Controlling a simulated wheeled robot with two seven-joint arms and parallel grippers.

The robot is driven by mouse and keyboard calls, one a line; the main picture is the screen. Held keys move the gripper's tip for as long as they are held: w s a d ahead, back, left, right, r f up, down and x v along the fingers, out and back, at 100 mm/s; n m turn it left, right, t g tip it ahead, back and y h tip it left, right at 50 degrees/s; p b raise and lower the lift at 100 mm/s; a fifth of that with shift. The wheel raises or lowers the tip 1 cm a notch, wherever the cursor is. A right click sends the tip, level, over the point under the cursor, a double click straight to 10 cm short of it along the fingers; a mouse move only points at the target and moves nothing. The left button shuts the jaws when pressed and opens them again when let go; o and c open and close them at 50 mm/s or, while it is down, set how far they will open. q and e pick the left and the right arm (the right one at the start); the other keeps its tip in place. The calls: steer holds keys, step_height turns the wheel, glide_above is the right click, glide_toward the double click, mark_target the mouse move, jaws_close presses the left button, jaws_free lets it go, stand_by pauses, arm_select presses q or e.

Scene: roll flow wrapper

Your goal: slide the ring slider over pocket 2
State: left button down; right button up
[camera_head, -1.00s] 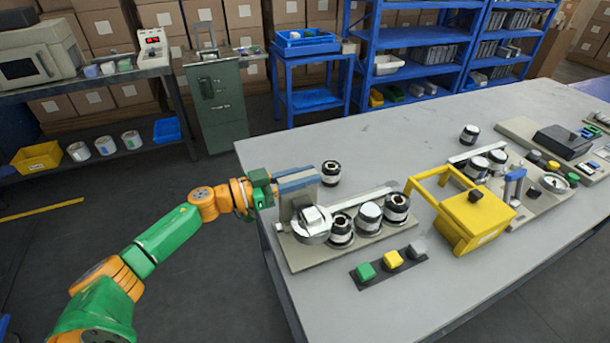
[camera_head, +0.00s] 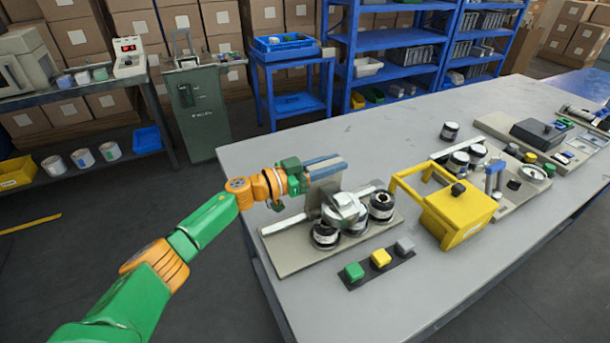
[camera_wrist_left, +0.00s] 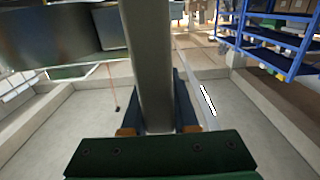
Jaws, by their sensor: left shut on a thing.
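The ring slider (camera_head: 343,207) is a pale metal ring with a block on top, on the rail of a beige fixture (camera_head: 288,258). Black-and-white rolls stand in its pockets: a left roll (camera_head: 324,237), a middle roll (camera_head: 357,224) and a right roll (camera_head: 382,207). The ring overlaps the middle roll, hiding its top left; I cannot tell whether it is centred there. I see no pocket numbers. My left gripper (camera_head: 325,172) is shut on the slider's upright grey plate, which also shows between the fingers in the left wrist view (camera_wrist_left: 150,65). My right gripper is not in view.
Green, yellow and grey buttons (camera_head: 380,259) sit in front of the fixture. A yellow box with a handle (camera_head: 458,215) stands close to its right. Another fixture with rolls (camera_head: 520,190) is further right. The table's back left (camera_head: 290,150) is clear.

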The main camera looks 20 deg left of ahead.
arm_select(q)
steer(key=shift+b+x, duration=1.45)
steer(key=shift+x, duration=1.5)
steer(key=c, duration=0.7)
jaws_free()
